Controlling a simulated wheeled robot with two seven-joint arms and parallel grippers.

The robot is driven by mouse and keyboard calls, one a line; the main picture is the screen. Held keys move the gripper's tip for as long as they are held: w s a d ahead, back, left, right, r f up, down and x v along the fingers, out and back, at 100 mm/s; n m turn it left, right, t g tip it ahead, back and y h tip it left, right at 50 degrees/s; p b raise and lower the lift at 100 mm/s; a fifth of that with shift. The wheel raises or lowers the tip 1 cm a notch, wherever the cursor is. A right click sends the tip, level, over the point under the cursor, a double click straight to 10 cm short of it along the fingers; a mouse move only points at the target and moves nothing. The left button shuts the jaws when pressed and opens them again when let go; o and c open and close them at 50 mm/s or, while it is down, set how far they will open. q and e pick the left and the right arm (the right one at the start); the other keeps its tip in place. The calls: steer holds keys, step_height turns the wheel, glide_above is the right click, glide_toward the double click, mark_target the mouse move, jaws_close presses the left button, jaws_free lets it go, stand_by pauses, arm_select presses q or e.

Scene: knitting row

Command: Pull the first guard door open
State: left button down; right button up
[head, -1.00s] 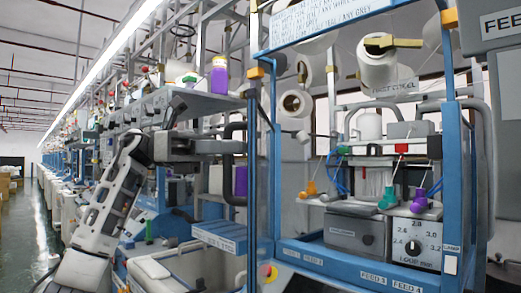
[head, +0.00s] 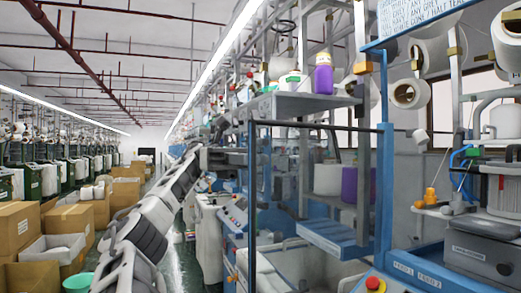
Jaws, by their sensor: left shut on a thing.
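The guard door is a see-through panel with a thin dark frame (head: 252,215). It stands swung out from the blue machine post (head: 384,190) on its right, with the machine's inside partly showing through it. My left arm comes up from the bottom left, and my left gripper (head: 236,157) is at the door's free left edge, at about mid-picture height. It is shut on the door's handle there, which the gripper mostly hides. My right gripper is not in view.
Cardboard boxes (head: 25,228) and a teal bowl (head: 78,282) stand at the left. A green aisle floor runs between them and the machine row. A shelf with a purple-and-white yarn cone (head: 322,75) is above the door. A red button (head: 373,283) is at the front right.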

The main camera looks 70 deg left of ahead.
arm_select(q)
steer(key=shift+a+f, duration=0.1)
steer(key=shift+a, duration=0.1)
steer(key=c, duration=1.8)
jaws_free()
steer(key=shift+o, duration=0.2)
